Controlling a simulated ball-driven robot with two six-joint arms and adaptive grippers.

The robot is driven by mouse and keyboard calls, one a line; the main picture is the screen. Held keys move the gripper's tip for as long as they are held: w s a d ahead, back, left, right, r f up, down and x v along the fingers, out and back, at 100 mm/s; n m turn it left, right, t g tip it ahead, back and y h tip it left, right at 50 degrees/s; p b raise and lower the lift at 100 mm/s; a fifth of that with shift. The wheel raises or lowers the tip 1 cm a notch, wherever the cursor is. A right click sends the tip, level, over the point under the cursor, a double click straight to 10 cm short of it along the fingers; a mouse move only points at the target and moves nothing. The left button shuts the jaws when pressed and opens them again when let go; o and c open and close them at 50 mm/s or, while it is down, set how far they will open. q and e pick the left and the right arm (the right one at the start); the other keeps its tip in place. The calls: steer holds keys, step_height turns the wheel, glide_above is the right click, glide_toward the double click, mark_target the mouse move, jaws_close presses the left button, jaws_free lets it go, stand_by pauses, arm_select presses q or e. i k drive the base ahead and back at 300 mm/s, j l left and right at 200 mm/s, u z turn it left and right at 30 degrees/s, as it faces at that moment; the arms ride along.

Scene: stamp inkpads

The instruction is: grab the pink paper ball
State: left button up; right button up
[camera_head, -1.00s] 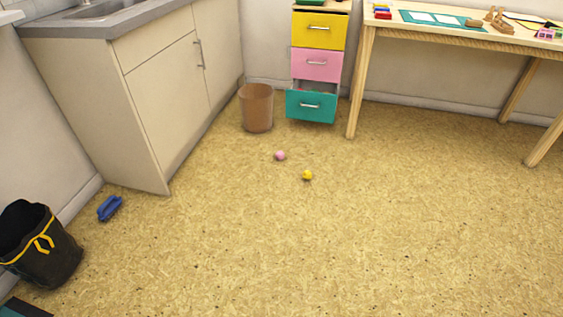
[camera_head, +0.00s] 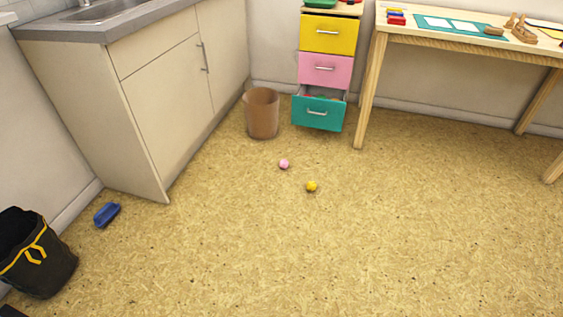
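The pink paper ball (camera_head: 284,164) is small and lies on the speckled tan floor near the middle of the head view. A yellow ball (camera_head: 311,187) lies close by on the floor, a little nearer and to the right. The two balls are apart. Neither of my grippers shows in this view.
A brown bin (camera_head: 262,115) stands behind the pink ball, beside a drawer unit (camera_head: 325,68) with its teal drawer partly out. A sink cabinet (camera_head: 160,100), a blue object (camera_head: 107,214) and a black bag (camera_head: 38,262) are left. A wooden table (camera_head: 470,42) stands right. The front floor is clear.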

mark_target(283, 164)
steer(key=i+l+u, duration=0.1)
steer(key=i, duration=0.45)
steer(key=i+l+u, duration=0.15)
steer(key=i, duration=0.4)
steer(key=i+l+u, duration=0.1)
steer(key=i, duration=0.45)
steer(key=i+l+u, duration=0.15)
steer(key=i, duration=0.35)
steer(key=i+l+u, duration=0.1)
steer(key=i+l, duration=0.3)
steer(key=i, duration=0.15)
